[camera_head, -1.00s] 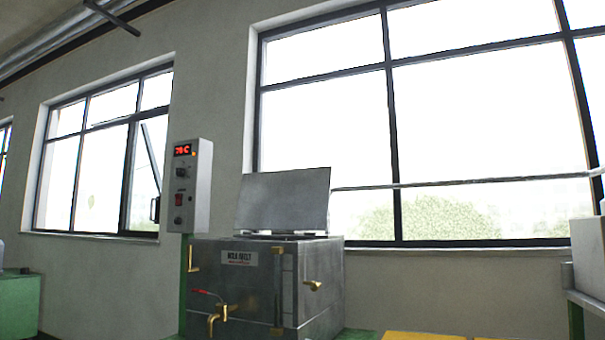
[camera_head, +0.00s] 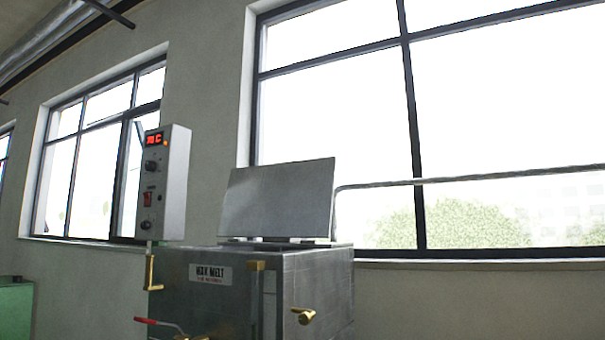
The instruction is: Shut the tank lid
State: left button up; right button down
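The tank (camera_head: 325,284) is a grey metal box with a "WAX MELT" label on its front, standing low in the middle of the head view. Its lid (camera_head: 277,200) is a flat grey plate that stands raised, leaning slightly back, along the top of the tank. Brass fittings (camera_head: 304,315) and a red-handled tap (camera_head: 158,321) show on the tank's front. The tank's lower part is cut off by the bottom edge of the picture. Neither of my grippers is in view.
A control box (camera_head: 164,183) with a red display stands at the tank's left. A horizontal pipe (camera_head: 480,178) runs in front of the large window to the right. A green cabinet (camera_head: 16,308) is at the far left. The space above the tank looks clear.

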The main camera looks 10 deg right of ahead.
aim_at(292, 199)
jog(key=i+l+u, duration=0.1)
jog(key=i+l, duration=0.5)
jog(key=i, duration=0.15)
